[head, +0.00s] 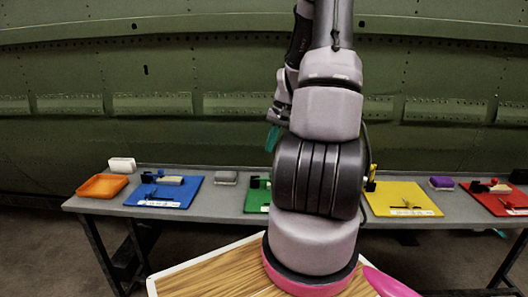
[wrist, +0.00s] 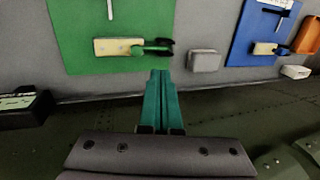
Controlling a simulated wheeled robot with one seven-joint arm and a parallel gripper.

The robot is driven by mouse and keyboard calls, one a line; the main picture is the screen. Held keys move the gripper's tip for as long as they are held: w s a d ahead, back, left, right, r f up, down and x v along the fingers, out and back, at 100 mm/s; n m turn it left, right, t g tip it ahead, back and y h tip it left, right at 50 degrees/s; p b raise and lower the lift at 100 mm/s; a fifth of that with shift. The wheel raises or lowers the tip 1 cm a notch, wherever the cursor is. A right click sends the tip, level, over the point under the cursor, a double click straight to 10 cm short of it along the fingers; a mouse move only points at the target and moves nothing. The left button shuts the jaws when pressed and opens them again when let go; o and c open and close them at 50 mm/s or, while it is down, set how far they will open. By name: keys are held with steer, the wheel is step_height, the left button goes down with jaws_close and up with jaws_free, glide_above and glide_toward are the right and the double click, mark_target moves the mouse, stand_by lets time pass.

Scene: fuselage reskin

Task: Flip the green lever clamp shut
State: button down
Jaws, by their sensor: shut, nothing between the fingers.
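The green board (wrist: 85,20) lies on the grey bench in the wrist view. On it are a cream block (wrist: 112,46) and, at the block's right end, the green lever clamp (wrist: 148,50) with black parts. I cannot tell the lever's exact angle. My gripper (wrist: 160,73) has teal fingers, shut together and empty, with tips just below the clamp in the picture; contact is not clear. In the head view my gripper (head: 272,138) shows beside my arm, above the bench. My arm hides most of the green board (head: 256,196) and the clamp there.
A blue board (head: 165,193), a yellow board (head: 400,198) and a red board (head: 495,199) with their clamps lie along the bench (head: 225,203). An orange tray (head: 101,186) stands at the left end. A grey block (wrist: 204,60) sits right of the green board. The green fuselage wall (head: 180,60) rises behind.

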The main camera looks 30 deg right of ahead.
steer(key=s+d+r, duration=0.2)
steer(key=s+d, duration=0.1)
steer(key=d, duration=0.2)
steer(key=shift+s+d, duration=0.3)
steer(key=shift+s, duration=0.05)
steer(key=s+a+r+n+t+h, duration=0.2)
steer(key=a+r, duration=1.4)
steer(key=r, duration=0.1)
steer(key=s+a+r+t+y, duration=0.1)
steer(key=s+a+r+t, duration=0.2)
steer(key=s+a+r, duration=0.6)
steer(key=shift+s+a+n+t, duration=0.35)
steer(key=shift+s+a, duration=0.25)
steer(key=shift+s, duration=0.55)
steer(key=shift+d+r, duration=0.1)
steer(key=shift+d, duration=0.05)
